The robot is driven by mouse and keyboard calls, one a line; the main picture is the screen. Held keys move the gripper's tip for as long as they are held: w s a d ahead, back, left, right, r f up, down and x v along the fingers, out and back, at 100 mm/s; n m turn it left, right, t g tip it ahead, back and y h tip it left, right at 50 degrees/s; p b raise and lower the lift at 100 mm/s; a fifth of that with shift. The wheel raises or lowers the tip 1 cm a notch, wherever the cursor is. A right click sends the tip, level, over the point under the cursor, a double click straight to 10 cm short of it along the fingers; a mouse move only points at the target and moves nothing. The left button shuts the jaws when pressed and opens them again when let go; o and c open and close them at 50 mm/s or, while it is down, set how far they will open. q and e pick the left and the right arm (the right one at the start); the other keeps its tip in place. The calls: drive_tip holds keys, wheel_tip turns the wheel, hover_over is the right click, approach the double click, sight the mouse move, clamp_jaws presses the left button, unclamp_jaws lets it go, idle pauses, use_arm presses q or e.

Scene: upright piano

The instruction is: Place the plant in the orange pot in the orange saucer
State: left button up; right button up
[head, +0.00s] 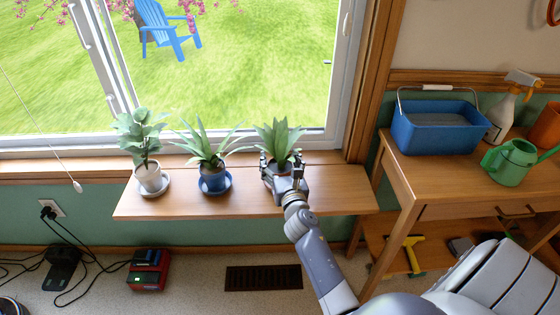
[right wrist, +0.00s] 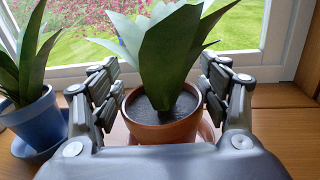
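The plant in the orange pot (right wrist: 163,130) is upright on the window shelf, at the right end of a row of plants. Its green leaves (head: 278,136) show in the head view. My right gripper (head: 281,163) reaches in from the front, with one finger against each side of the pot; in the right wrist view the gripper (right wrist: 162,100) is shut on it. The orange saucer (right wrist: 208,134) shows at both sides beneath the pot. Whether the pot's base touches it is hidden. My left gripper is not in view.
A plant in a blue pot (head: 213,180) stands close to the left of my gripper, with a plant in a white pot (head: 149,178) beyond it. The window is behind. The shelf's right end (head: 345,190) is clear. A side table (head: 445,177) stands to the right.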

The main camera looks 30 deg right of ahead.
sight(281, 164)
drive_tip(key=shift+o, duration=0.3)
drive_tip(key=shift+r, duration=0.15)
drive_tip(key=shift+v, duration=0.85)
drive_tip(key=v, duration=0.9)
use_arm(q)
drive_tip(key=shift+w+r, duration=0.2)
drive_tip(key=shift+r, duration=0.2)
use_arm(e)
drive_tip(key=shift+s+a, duration=0.3)
drive_tip(key=shift+s, duration=0.3)
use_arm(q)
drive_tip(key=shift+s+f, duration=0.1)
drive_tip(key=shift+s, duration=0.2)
use_arm(e)
drive_tip(key=shift+d, duration=0.1)
